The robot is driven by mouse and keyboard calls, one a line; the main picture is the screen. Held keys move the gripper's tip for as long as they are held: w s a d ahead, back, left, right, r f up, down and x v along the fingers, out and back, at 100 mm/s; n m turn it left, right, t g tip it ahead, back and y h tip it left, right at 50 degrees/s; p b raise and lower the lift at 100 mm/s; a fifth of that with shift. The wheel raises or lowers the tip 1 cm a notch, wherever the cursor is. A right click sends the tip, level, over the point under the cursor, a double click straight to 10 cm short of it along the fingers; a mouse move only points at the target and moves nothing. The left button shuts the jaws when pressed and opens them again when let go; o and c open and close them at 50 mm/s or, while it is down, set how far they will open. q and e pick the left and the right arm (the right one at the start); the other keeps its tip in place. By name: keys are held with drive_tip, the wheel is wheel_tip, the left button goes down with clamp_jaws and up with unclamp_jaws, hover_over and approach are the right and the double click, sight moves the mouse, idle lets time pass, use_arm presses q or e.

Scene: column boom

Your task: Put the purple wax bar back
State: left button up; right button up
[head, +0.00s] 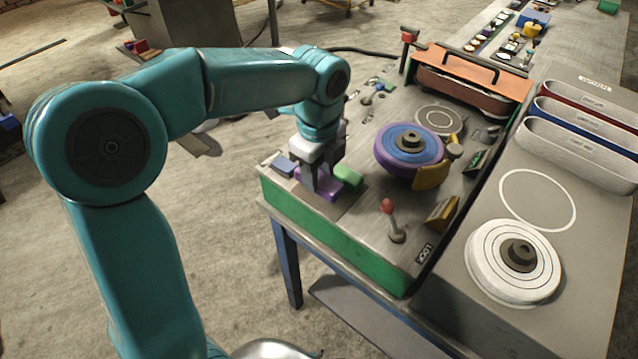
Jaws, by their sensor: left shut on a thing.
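The purple wax bar (314,188) is at the left corner of the green-sided bench in the head view. My left gripper (322,186) reaches down over it and is shut on it, hiding part of the bar. A green bar (348,177) lies close on its right, and a blue-grey bar (285,167) on its left. I cannot tell whether the purple bar touches the surface below it. My right gripper is not in view.
A purple and blue wheel (408,149) stands to the right of the bars. A red-knobbed lever (390,220) rises near the front edge. A white disc (513,262) lies on the grey bench at right, with grey, blue and red belts (577,155) behind it.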

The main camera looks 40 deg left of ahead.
sight(320, 174)
use_arm(q)
drive_tip(key=f, duration=0.4)
drive_tip(key=shift+w+a+f, duration=0.15)
drive_tip(key=shift+w+f, duration=0.05)
drive_tip(key=shift+w, duration=0.2)
drive_tip(key=shift+s+r, duration=0.1)
drive_tip(key=shift+s, duration=0.15)
drive_tip(key=shift+w, duration=0.1)
drive_tip(key=o, duration=1)
drive_tip(key=shift+f, duration=0.25)
drive_tip(key=shift+o, duration=0.2)
drive_tip(key=shift+r, duration=0.35)
wheel_tip(320, 174, up, 11)
drive_tip(key=shift+w, duration=0.1)
drive_tip(key=shift+r+p, duration=0.3)
drive_tip(key=shift+r, duration=0.1)
